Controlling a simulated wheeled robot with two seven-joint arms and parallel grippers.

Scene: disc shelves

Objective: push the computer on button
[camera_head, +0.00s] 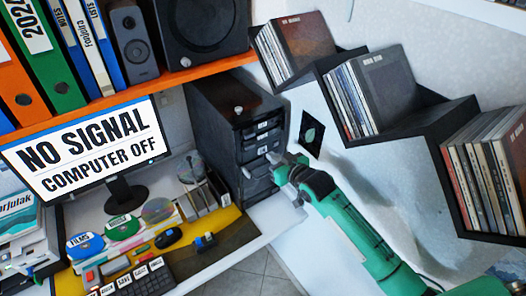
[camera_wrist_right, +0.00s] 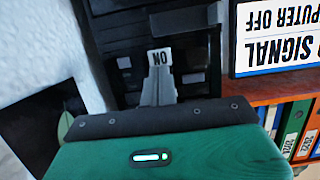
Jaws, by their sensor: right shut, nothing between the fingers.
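The black computer tower (camera_head: 213,118) stands at the right end of the desk, its front facing right. Small white labels show on its front in the head view. The monitor (camera_head: 85,145) reads "NO SIGNAL COMPUTER OFF". My right gripper (camera_head: 270,161) is shut and empty, with its tips close to the tower's front. My left gripper is not in view.
An orange shelf (camera_head: 165,80) with binders and speakers runs above the monitor. Disc shelves (camera_head: 400,125) step down the wall at right. Discs, a keyboard (camera_head: 145,280) and small items crowd the desk. Open floor (camera_head: 240,278) shows below the desk.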

